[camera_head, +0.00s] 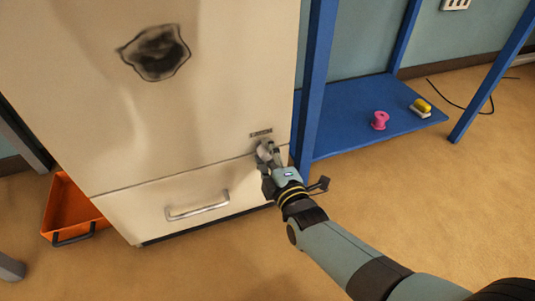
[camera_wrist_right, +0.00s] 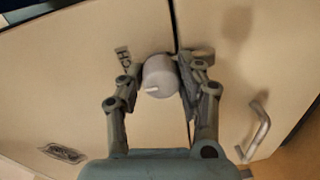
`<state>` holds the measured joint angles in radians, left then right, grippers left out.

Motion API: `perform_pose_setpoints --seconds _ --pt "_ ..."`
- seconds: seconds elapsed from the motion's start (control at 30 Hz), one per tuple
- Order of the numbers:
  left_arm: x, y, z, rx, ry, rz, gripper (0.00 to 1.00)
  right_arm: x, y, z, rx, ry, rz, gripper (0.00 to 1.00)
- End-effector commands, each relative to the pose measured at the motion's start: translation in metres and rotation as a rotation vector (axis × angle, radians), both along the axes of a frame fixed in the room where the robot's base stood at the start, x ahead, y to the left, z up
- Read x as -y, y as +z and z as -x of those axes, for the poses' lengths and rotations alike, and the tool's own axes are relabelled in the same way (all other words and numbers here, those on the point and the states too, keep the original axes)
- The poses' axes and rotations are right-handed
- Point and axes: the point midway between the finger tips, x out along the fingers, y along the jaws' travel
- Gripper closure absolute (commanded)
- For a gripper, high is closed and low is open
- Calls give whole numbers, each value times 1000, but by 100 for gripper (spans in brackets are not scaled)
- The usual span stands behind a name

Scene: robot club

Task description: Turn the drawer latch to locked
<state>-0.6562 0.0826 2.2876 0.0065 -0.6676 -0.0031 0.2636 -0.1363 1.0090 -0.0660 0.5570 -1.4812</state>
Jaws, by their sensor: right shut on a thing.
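The drawer latch is a round grey knob (camera_wrist_right: 159,76) with a pale pointer mark on its face, beside the seam above the drawer. In the right wrist view it sits between the fingers of my right gripper (camera_wrist_right: 157,88), which is shut on it. In the head view the right gripper (camera_head: 268,152) reaches the cabinet's right edge and mostly hides the knob. A small dark label (camera_head: 261,133) is just above it; its lettering is too small to read fully. The drawer (camera_head: 150,205) looks closed, with a metal bar handle (camera_head: 197,206). My left gripper is not in view.
The pale cabinet (camera_head: 220,70) has a dark scorched-looking patch (camera_head: 153,52). An orange bin (camera_head: 70,208) stands at its left. A blue shelf (camera_head: 345,133) at right holds a pink spool (camera_head: 379,120) and a yellow-topped item (camera_head: 421,107). Floor in front is clear.

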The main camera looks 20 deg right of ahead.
Motion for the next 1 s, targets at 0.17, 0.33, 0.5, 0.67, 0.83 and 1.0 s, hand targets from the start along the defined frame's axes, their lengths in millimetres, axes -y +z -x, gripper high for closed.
perform_pose_setpoints --seconds 0.17,0.33,0.5,0.67,0.83,1.0 --pt "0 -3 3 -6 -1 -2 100 -1 -2 1 -4 1 27 96" --pt "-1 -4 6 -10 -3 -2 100 -1 -2 1 -4 1 34 96" --pt "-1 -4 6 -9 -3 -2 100 -1 -2 1 -4 1 33 96" --pt "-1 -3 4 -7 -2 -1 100 -1 -2 1 -4 1 33 54" --pt "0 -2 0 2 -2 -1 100 0 -1 1 -2 1 32 41" --pt "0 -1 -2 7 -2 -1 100 0 -1 1 0 0 32 41"
